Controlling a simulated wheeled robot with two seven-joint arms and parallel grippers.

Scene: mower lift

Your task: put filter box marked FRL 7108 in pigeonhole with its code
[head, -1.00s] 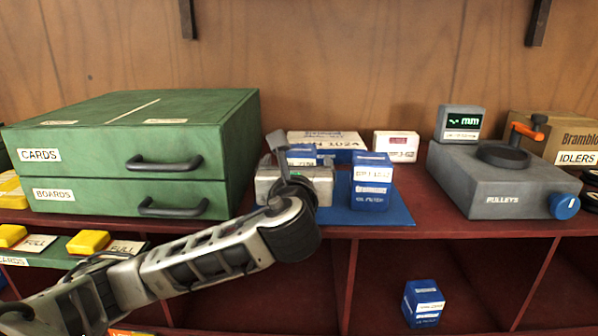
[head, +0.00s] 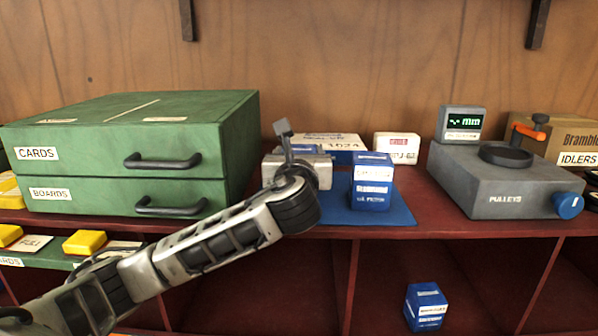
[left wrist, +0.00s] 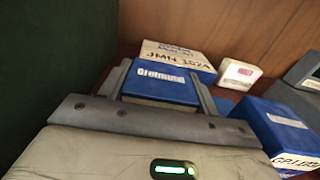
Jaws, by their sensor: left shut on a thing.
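My left gripper (head: 308,160) is over the blue mat (head: 392,208) on the shelf top. In the left wrist view its fingers (left wrist: 160,88) are closed on the sides of a blue filter box (left wrist: 158,84) with a white label. The gripper mostly hides this box in the head view, and its code cannot be read. A second blue box (head: 372,181) stands upright on the mat, just right of the gripper; it also shows in the left wrist view (left wrist: 284,128). A third blue box (head: 425,306) sits in a pigeonhole below. My right gripper is not in view.
A green drawer cabinet (head: 120,150) stands close on the left. A white-topped box (head: 335,142) and a small white box (head: 397,147) are behind. A grey gauge (head: 500,185) stands right. Red pigeonhole dividers (head: 540,282) run below the shelf edge.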

